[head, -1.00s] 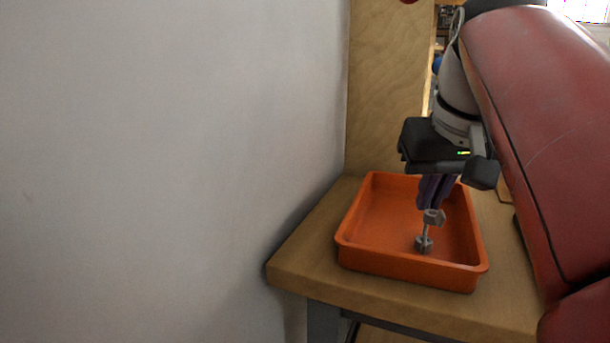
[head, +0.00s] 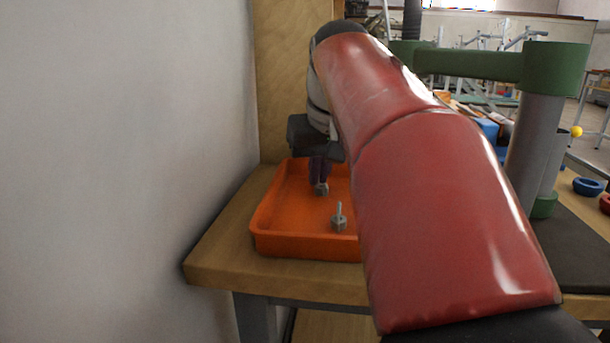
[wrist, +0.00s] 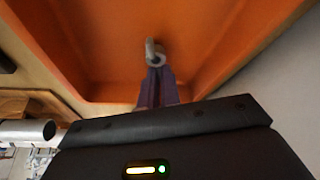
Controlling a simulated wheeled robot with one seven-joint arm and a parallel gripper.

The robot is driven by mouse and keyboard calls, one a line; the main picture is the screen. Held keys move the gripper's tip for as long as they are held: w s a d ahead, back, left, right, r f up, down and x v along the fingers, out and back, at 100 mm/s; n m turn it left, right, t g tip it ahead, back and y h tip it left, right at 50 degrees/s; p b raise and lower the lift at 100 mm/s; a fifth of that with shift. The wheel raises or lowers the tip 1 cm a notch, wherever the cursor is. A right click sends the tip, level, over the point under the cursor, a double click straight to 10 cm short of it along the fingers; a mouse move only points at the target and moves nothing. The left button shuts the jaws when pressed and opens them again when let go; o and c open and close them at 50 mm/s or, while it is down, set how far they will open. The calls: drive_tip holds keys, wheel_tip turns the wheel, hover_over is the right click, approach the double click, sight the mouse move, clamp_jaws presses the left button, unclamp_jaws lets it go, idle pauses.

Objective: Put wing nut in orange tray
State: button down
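The orange tray (head: 278,238) sits on the wooden bench; my red arm hides its right side in the head view. My gripper (head: 320,176) points down over the tray, its purple fingers close together.
A white wall (head: 110,170) stands close on the left, and a wooden panel (head: 283,80) rises behind the tray. A green and grey frame (head: 540,110) stands at right, with blue rings (head: 587,186) beyond. The tray's left part is empty.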

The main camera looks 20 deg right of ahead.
drive_tip(key=c, duration=1.6)
unclamp_jaws()
drive_tip(key=p+v, duration=0.2)
drive_tip(key=v, duration=1)
drive_tip(key=shift+r, duration=0.1)
